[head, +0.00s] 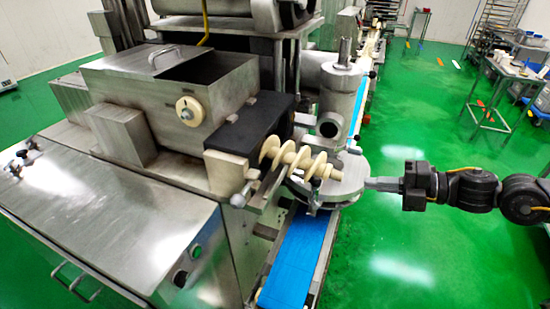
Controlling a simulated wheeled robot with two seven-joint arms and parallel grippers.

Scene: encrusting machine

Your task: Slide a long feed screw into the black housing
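The long cream feed screw (300,160) is at the middle of the head view, to the right of the black housing (258,122). Its left end is at the housing's front opening, and its spiral flights show outside. How deep its left end sits is hidden. My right gripper (370,184) is to the right of the screw's free end, with a small gap between them. Its fingers look like one narrow grey bar from this side, so I cannot tell whether they are open. My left gripper is not in view.
A steel hopper (125,83) with a cream round knob (190,111) stands left of the housing. A steel cylinder (340,90) and round plate stand behind the screw. A blue conveyor belt (300,255) runs below. Green floor (430,120) is open at the right.

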